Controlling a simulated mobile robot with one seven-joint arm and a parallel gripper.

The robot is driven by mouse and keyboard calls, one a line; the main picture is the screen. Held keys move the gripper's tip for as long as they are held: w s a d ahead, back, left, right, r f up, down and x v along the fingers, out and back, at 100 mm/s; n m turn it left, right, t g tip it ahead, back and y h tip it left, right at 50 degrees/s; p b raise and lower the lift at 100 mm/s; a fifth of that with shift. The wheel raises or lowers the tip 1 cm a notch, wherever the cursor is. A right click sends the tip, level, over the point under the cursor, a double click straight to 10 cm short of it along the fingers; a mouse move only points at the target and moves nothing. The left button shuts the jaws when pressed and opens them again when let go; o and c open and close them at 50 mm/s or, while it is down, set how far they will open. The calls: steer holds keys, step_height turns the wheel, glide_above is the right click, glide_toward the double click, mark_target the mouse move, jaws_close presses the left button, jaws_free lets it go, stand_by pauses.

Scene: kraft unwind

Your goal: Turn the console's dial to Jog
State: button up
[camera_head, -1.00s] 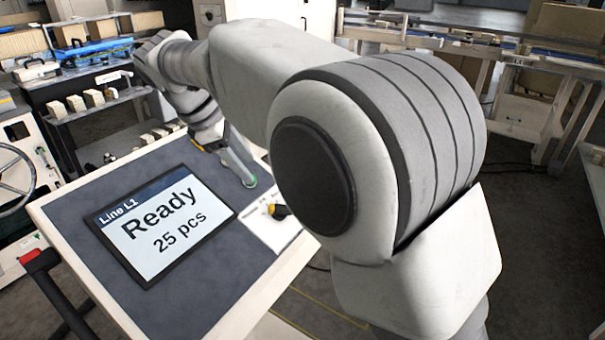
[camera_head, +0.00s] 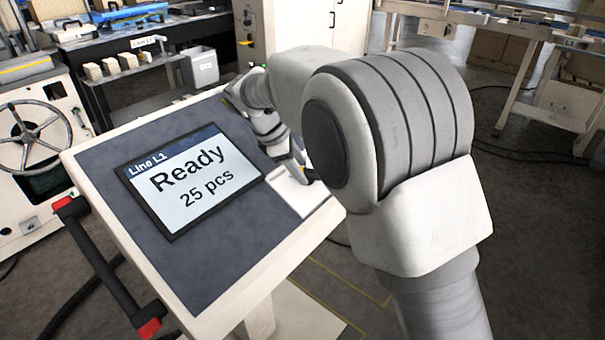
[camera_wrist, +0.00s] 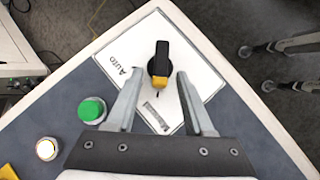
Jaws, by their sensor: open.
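The console (camera_head: 217,271) has a slanted top with a screen (camera_head: 195,183) reading "Line L1 Ready 25 pcs". In the wrist view the dial (camera_wrist: 159,64) is a black knob with a yellow end, on a white plate (camera_wrist: 124,50). The word "Auto" is on the plate beside it; another label below the knob is too small to read. My gripper (camera_wrist: 153,88) is open, its fingers reaching toward the plate on either side of the dial's near end, apparently not touching it. In the head view my arm hides the dial, and my gripper (camera_head: 300,172) is partly hidden over the plate.
A red-ended black handrail (camera_head: 105,262) runs along the console's left side. A handwheel (camera_head: 32,136) and a shelf of blocks (camera_head: 118,65) stand behind.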

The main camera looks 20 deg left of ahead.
steer(key=shift+x, duration=0.9)
steer(key=shift+c, duration=0.3)
jaws_close()
